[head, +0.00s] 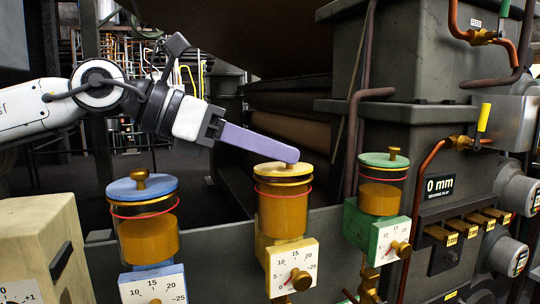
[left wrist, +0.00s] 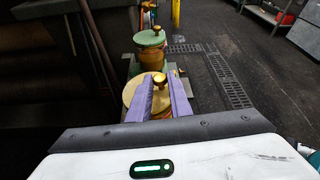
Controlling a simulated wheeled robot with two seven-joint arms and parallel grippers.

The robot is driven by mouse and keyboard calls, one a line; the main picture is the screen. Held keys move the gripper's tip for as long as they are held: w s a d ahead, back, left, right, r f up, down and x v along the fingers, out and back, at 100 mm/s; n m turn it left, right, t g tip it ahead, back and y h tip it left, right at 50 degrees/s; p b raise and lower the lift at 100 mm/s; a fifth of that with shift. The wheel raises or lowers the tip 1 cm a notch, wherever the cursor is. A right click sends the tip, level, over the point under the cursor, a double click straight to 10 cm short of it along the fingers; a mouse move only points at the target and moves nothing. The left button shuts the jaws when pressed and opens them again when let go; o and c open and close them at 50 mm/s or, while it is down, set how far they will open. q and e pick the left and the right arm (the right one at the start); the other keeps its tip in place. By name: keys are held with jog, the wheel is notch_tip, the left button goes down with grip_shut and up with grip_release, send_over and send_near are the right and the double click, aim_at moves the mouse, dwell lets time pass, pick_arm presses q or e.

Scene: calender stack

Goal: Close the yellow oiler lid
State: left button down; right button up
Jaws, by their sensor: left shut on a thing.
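The yellow oiler (head: 283,212) stands in the middle of the head view, with amber contents, a red ring and a dial below. Its yellow lid (head: 268,171) lies roughly level on top, with a thin dark line beneath it; I cannot tell whether it is fully seated. My left gripper (head: 291,157) reaches in from the left with purple fingers, shut on the lid's brass knob. In the left wrist view the knob (left wrist: 160,80) sits between the two fingertips, and the lid (left wrist: 133,93) shows beside them. My right gripper is out of view.
A blue-lidded oiler (head: 148,235) stands to the left and a green-lidded oiler (head: 380,198) to the right, close by. A grey machine housing (head: 420,140) with copper pipes rises behind on the right. A beige block (head: 40,235) is at the lower left.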

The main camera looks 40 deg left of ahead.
pick_arm(q)
jog(key=shift+s+d+f+m+b, duration=0.1)
jog(key=shift+d+f+m+b, duration=0.05)
jog(key=shift+f+m+b, duration=0.2)
dwell(0.4)
jog(key=c, duration=1.6)
grip_release()
jog(key=shift+c, duration=0.2)
jog(key=shift+s+a+r+y, duration=0.15)
jog(key=shift+s+a+y, duration=0.05)
jog(key=shift+s+y, duration=0.1)
jog(key=b+v, duration=0.2)
jog(key=v, duration=0.7)
jog(key=shift+s+b, duration=0.25)
jog(key=shift+b, duration=0.1)
